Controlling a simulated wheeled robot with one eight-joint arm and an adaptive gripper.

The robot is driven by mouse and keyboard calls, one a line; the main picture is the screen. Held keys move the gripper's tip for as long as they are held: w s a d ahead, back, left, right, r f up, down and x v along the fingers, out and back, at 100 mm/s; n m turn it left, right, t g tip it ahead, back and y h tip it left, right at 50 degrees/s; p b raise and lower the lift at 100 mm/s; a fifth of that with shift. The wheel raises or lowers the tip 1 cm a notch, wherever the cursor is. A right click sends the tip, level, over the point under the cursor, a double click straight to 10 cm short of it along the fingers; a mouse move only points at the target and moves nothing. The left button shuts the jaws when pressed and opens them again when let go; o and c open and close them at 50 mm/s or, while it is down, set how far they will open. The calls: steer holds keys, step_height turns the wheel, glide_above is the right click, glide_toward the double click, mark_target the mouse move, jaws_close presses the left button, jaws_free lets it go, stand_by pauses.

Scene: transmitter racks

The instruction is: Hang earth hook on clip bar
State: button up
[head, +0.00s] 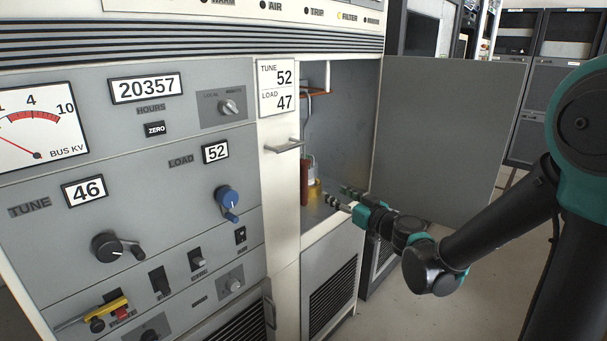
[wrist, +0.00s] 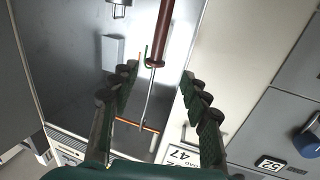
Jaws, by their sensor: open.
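The earth hook (head: 304,182) has a red-brown handle and stands upright inside the open cabinet bay. Its thin metal rod rises toward a copper bar (head: 313,93); whether it is hooked over that bar is unclear. In the wrist view the handle (wrist: 160,35) is at the top and the rod runs down toward the copper bar (wrist: 137,125). The clip bar (head: 285,146) appears to be the pale metal bar on the white post left of the bay. My gripper (head: 337,197) is open and empty, right of the handle and apart from it. In the wrist view its fingers (wrist: 160,82) flank the rod's line.
A yellowish cylinder (head: 314,190) stands beside the handle. The grey door (head: 450,135) is swung open to the right, behind my arm. The control panel (head: 180,130) with knobs fills the left. Free floor shows at the lower right.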

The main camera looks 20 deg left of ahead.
glide_toward(306, 175)
steer(key=x, duration=0.5)
steer(key=shift+w+a+r, duration=0.15)
steer(key=shift+w+a, duration=0.15)
steer(key=shift+x, duration=2.65)
steer(key=shift+c, duration=0.3)
jaws_close()
